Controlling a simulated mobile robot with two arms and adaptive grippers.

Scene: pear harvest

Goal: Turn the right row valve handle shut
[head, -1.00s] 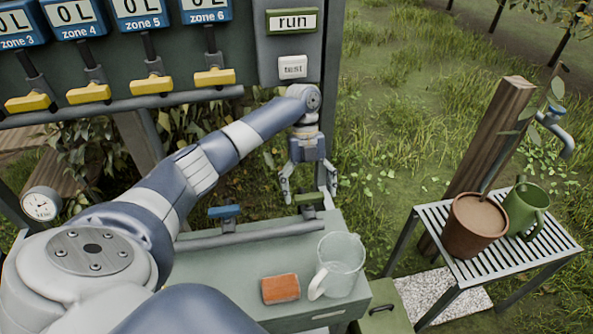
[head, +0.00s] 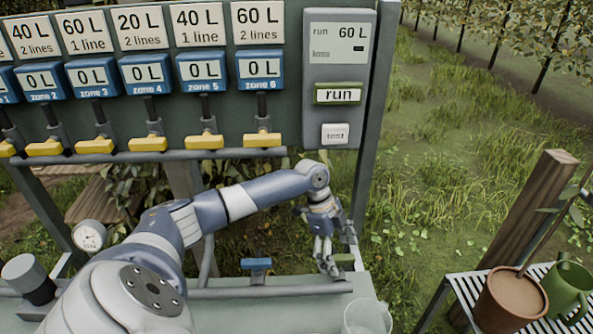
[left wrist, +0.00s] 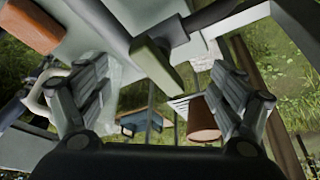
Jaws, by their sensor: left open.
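The right row valve handle is the green one (head: 344,261), at the right end of a grey pipe (head: 270,291) low in the head view. A blue handle (head: 256,264) stands left of it on the same pipe. My left gripper (head: 338,254) points down at the green handle, its fingers open. In the left wrist view the green handle (left wrist: 157,66) lies between the spread fingers (left wrist: 165,90), with a gap on both sides. The fingers hide part of it in the head view. My right gripper is in neither view.
The zone panel with yellow handles (head: 262,139) and a run/test box (head: 338,94) stand behind my arm. A clear pitcher (head: 367,318) is near the front. At right a slatted stand (head: 463,290) holds a brown pot (head: 510,303) and green mug (head: 568,288).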

